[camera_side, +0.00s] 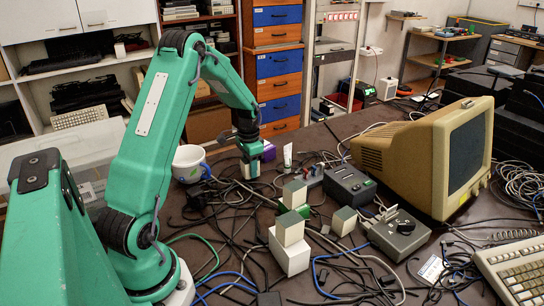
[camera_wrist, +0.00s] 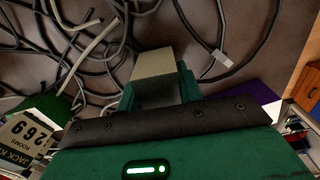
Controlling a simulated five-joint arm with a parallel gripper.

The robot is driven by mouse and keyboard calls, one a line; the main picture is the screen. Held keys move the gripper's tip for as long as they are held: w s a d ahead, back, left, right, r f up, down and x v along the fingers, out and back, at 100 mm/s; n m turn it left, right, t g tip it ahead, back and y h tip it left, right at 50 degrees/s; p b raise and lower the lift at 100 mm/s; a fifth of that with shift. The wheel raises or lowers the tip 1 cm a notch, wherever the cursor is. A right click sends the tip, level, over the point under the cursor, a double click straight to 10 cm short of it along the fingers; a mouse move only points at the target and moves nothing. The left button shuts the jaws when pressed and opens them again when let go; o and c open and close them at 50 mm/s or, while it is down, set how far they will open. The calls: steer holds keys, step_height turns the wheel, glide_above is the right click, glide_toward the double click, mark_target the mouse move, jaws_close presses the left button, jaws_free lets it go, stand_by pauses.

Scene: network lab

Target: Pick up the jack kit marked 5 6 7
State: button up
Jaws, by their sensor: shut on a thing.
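My gripper (camera_side: 249,158) points down at the back of the table, near the white mug. It is shut on a small pale block (camera_side: 249,171), which also shows between the jaws in the wrist view (camera_wrist: 154,64). No digits are readable on the block's visible faces, so I cannot tell if it is the kit marked 5 6 7. In the wrist view, a tilted label (camera_wrist: 28,136) at lower left reads "JACK K" with digits that look like 2 6 9. Other pale-topped blocks stand on the table: one behind (camera_side: 294,193), one right (camera_side: 344,220), and one on a white box (camera_side: 289,227).
The white box (camera_side: 289,258) stands near the front. A white mug (camera_side: 188,164) is left of my gripper. Black cables cover much of the tabletop. Dark grey devices (camera_side: 350,184) (camera_side: 399,235), a beige monitor (camera_side: 400,150) and a keyboard (camera_side: 518,270) fill the right side.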

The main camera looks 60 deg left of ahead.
steer(key=r, duration=0.3)
steer(key=shift+d+r, duration=0.2)
steer(key=shift+r, duration=0.05)
steer(key=d+r, duration=0.6)
steer(key=d, duration=0.5)
steer(key=shift+w+d+r, duration=0.15)
steer(key=shift+w+r, duration=0.1)
steer(key=shift+w, duration=0.2)
steer(key=shift+w, duration=0.15)
